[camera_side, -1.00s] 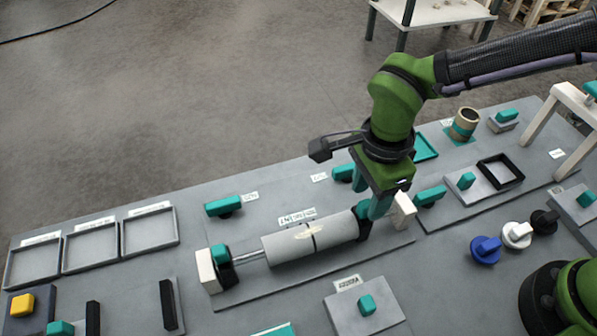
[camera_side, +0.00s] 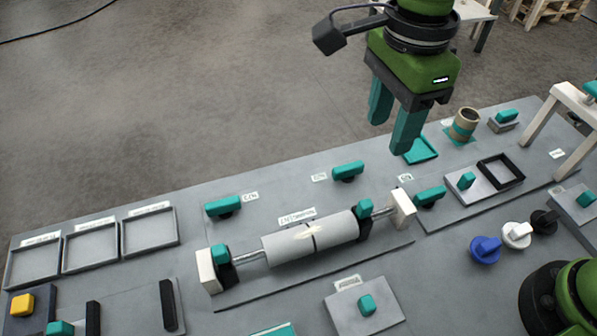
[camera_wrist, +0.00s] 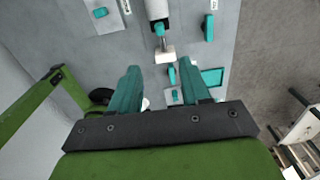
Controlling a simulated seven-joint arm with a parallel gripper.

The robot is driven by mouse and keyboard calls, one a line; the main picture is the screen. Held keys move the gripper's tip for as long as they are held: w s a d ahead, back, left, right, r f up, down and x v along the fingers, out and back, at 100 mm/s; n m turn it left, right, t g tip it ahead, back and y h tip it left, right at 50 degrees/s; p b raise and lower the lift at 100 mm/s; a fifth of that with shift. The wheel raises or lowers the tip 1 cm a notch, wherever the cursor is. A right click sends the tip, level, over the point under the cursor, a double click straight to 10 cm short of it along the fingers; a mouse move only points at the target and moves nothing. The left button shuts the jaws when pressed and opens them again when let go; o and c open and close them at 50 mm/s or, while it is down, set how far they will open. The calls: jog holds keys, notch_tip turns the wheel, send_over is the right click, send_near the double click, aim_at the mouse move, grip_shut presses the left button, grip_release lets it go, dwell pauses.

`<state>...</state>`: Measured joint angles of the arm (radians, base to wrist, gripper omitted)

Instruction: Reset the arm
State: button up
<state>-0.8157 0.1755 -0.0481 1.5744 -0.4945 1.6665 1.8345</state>
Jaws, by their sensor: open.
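My gripper (camera_side: 391,124) is open and empty, raised above the back edge of the grey bench in the side view. Its two teal fingers point down and stand apart. In the wrist view my gripper (camera_wrist: 154,82) also shows nothing between its fingers. Below and to its left, a grey roll (camera_side: 285,246) lies on a metal shaft between two white end blocks. A teal-topped black clamp (camera_side: 364,222) sits at the roll's right end and another (camera_side: 221,262) at its left end.
Empty grey trays (camera_side: 150,228) line the bench's left. Teal handles (camera_side: 348,170) stand behind the roll. Blue, white and black knobs (camera_side: 486,249) are at the right front. A cardboard core (camera_side: 465,124) and a white frame (camera_side: 550,117) stand at the back right.

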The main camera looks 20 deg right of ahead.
jog(key=s+d+n+t+y, duration=0.1)
jog(key=s+d+n+t, duration=0.1)
jog(key=d+n, duration=0.5)
jog(key=s+d+f+n+t+y, duration=0.1)
jog(key=d+n+t, duration=0.4)
jog(key=d, duration=1.2)
jog(key=shift+s+f+n, duration=0.2)
jog(key=shift+s+n, duration=0.5)
jog(key=shift+n, duration=0.3)
